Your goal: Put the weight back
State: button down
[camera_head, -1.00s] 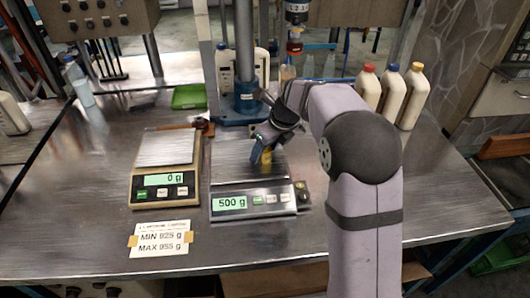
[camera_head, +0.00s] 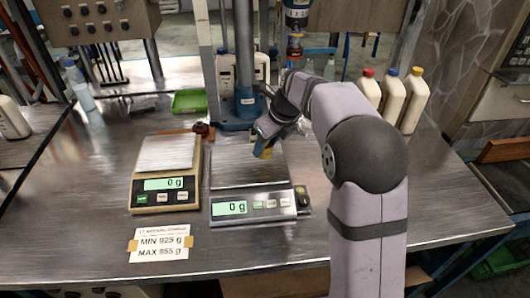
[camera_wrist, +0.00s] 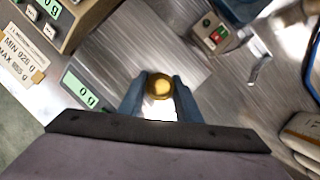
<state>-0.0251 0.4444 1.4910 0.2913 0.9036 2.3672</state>
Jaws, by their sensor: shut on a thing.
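My gripper (camera_head: 264,150) is shut on a small brass weight. In the wrist view the round golden top of the weight (camera_wrist: 159,86) shows between the two blue fingers of my gripper (camera_wrist: 160,98). It is held above the silver scale (camera_head: 252,205), whose display reads 0 g. The scale's display also shows in the wrist view (camera_wrist: 84,97). In the head view the weight is mostly hidden by the fingers.
A beige scale (camera_head: 166,172) reading 0 g stands to the left. A MIN 925 g, MAX 955 g card (camera_head: 160,242) lies in front. A dark object (camera_head: 302,196) sits right of the silver scale. A green tray (camera_head: 189,101) and white bottles (camera_head: 391,99) stand behind.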

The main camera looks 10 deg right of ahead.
notch_tip(320, 180, up, 6)
jog(key=shift+r, duration=0.25)
jog(key=shift+d+r, duration=0.15)
jog(key=s+d+f+m+h+p, duration=0.1)
jog(key=s+d+m+p, duration=0.1)
jog(key=d, duration=0.5)
jog(key=s+d+f+m+p, duration=0.1)
jog(key=d+p, duration=0.1)
jog(key=d, duration=0.5)
jog(key=shift+m+t+h, duration=0.3)
jog(key=shift+m+t, duration=0.1)
jog(key=shift+m, duration=0.3)
jog(key=shift+w+d+f, duration=0.2)
jog(key=shift+d+f, duration=0.25)
jog(key=shift+f, duration=1.9)
jog(key=shift+w+d+f, duration=0.25)
jog(key=shift+d+f, duration=0.15)
jog(key=shift+f, duration=1.95)
jog(key=shift+w+d+f, duration=0.2)
jog(key=shift+d+f, duration=0.25)
jog(key=shift+f, duration=1.9)
jog(key=shift+f, duration=0.2)
